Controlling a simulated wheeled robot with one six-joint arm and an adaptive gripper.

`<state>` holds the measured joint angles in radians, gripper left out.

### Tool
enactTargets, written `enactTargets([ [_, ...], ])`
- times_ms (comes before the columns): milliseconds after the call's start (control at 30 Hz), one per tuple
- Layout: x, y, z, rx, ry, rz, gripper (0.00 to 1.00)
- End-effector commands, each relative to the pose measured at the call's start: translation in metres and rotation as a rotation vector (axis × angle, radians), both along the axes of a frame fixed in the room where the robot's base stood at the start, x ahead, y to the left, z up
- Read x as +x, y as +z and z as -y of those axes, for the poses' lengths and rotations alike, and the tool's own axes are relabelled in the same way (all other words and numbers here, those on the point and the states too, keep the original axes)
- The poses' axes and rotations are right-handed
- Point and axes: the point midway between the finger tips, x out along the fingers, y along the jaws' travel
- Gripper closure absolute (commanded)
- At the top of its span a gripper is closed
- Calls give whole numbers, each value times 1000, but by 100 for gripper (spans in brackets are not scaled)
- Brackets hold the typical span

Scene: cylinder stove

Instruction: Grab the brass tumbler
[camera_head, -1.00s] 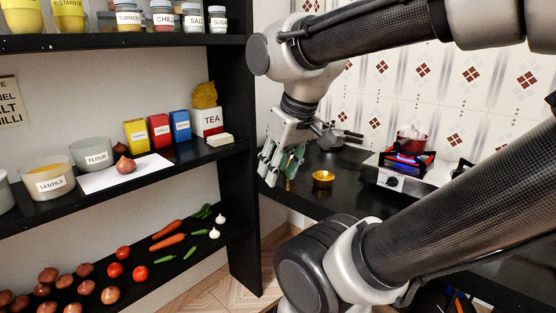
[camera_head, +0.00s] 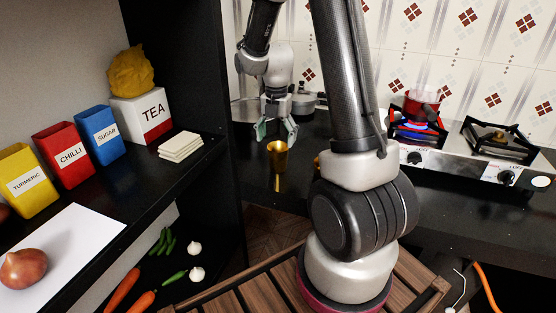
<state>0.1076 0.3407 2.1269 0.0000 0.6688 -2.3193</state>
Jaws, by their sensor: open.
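The brass tumbler (camera_head: 278,152) stands upright on the black counter, with its reflection below it. My gripper (camera_head: 275,130) points down with its greenish fingers spread apart and nothing visible between them. In the picture it is just above the tumbler's rim, and it seems to be a little behind it. I cannot tell the exact depth gap. A sliver of another brass item (camera_head: 317,162) shows beside my arm, which hides the rest of it.
A steel pot (camera_head: 304,103) stands behind my gripper. To the right is a stove (camera_head: 455,160) with a red pan (camera_head: 422,103) over a lit burner. On the left, a dark shelf holds a TEA box (camera_head: 141,115), coloured spice boxes and a pale stack (camera_head: 181,146). My arm blocks the counter's middle.

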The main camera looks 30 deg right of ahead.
Motion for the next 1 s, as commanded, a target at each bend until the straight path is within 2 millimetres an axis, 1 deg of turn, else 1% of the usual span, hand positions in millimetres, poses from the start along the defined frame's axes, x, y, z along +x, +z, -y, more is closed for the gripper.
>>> enactTargets([
  [33,1,-7,1,1,23,-6,19],
  [133,2,-20,1,1,41,-10,19],
  [267,1,-35,2,1,39,-8,19],
  [533,-3,-75,4,1,38,-7,19],
  [633,-3,-82,4,0,38,-6,19],
  [867,-3,-83,4,0,37,-5,19],
  [1000,-3,-83,4,0,37,-5,45],
])
